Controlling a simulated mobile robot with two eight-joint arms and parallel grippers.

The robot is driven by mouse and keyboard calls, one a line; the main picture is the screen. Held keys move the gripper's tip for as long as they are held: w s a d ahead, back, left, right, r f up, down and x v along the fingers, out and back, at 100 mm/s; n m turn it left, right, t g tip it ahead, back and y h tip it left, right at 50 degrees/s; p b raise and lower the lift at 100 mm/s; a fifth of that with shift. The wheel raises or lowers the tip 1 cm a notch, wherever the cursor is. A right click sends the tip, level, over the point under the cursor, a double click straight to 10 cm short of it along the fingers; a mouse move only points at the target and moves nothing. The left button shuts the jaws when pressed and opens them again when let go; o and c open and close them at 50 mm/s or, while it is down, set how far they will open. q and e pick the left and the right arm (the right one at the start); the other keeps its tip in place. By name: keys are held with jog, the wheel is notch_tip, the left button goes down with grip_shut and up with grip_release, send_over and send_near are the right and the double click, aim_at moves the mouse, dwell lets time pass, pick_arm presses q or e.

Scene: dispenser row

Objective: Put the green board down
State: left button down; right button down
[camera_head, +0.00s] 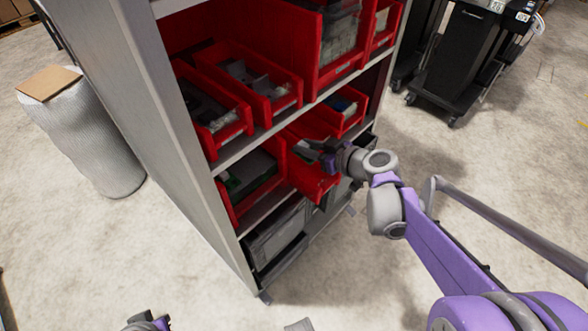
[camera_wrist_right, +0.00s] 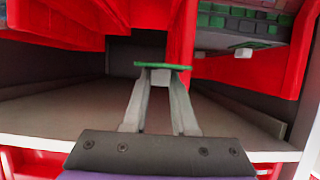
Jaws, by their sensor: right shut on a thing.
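My right gripper (camera_head: 318,150) reaches into the shelf at a red bin in the middle right, below the upper row of bins. In the right wrist view its two grey fingers (camera_wrist_right: 162,80) are shut on the green board (camera_wrist_right: 162,66), which shows as a thin green edge across the fingertips. A red bin wall stands just behind and beside the board. In the head view the board is too small and covered to make out clearly. A piece of my left arm's end (camera_head: 148,322) shows at the bottom edge; its fingers cannot be made out.
The grey shelf unit (camera_head: 165,110) holds several red bins. A red bin (camera_head: 240,207) at the left of the lower row holds dark items with green edges. Green pieces (camera_wrist_right: 240,25) fill a bin at upper right in the wrist view. A dark cart (camera_head: 462,55) stands at right.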

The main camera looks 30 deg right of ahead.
jog(key=w+d, duration=0.3)
jog(key=b, duration=0.2)
send_over(307, 177)
notch_tip(307, 177, down, 5)
jog(key=shift+d+f+b, duration=0.1)
jog(key=shift+f+b, duration=0.45)
jog(key=shift+f, duration=1.7)
jog(key=shift+f, duration=0.1)
jog(key=shift+f+b, duration=0.35)
jog(key=shift+f, duration=0.15)
jog(key=c, duration=0.7)
grip_release()
